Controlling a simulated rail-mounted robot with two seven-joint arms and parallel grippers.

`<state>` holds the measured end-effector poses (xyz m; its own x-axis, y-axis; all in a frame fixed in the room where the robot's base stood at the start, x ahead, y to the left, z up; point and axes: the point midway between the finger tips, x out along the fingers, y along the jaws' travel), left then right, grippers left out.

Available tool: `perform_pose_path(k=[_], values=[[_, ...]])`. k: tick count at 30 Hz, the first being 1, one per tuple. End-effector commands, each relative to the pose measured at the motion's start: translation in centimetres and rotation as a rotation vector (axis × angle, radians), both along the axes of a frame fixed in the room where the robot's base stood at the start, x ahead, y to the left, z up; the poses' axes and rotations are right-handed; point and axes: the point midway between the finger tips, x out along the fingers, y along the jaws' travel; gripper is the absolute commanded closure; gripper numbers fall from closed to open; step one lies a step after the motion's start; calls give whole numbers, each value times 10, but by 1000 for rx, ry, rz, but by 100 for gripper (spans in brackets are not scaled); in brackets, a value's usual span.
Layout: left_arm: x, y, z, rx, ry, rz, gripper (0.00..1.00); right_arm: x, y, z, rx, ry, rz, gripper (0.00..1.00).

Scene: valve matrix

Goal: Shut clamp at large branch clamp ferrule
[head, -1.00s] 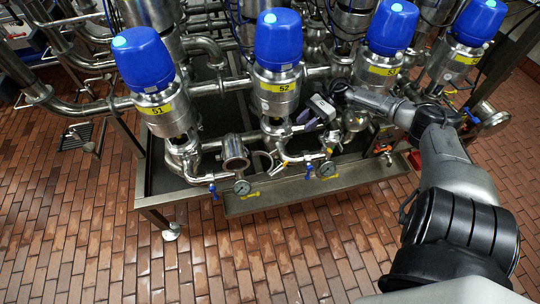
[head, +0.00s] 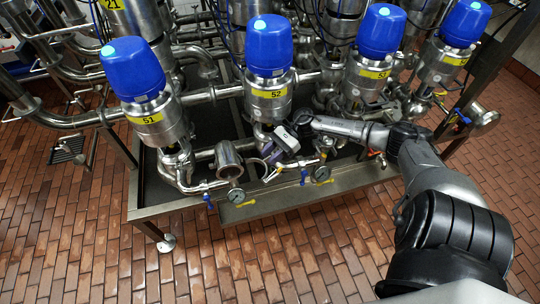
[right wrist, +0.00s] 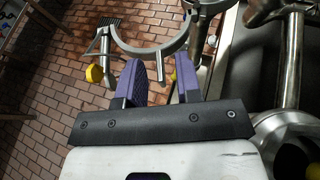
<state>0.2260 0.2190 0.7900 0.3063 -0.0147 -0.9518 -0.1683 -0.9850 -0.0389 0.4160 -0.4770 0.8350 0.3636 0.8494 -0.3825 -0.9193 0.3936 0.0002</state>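In the right wrist view an open metal clamp (right wrist: 150,53) shows as a curved half ring just beyond my fingertips, with a second curved part at its upper right. A yellow knob (right wrist: 95,73) sits beside its left end. My right gripper (right wrist: 160,75) has two purple fingers apart, with a visible gap between them. Whether they touch the clamp I cannot tell. My left gripper is not in view.
Blue-topped valves (head: 270,45) stand in a row behind the gripper. Two pressure gauges (head: 236,196) and small blue handles sit along the front of the metal tray (head: 270,208). Pipes crowd the gripper. The brick floor (head: 270,260) in front is clear.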

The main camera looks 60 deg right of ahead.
Motion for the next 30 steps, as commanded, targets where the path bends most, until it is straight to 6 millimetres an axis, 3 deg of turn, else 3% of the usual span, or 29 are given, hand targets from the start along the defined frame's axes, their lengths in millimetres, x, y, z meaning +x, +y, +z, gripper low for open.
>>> perform_pose_path(k=[11,21,30], values=[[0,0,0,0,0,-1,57,2,4,-2,0,0,0,68],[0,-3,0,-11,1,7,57,1,3,-1,0,0,0,99],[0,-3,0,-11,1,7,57,1,3,-1,0,0,0,100]])
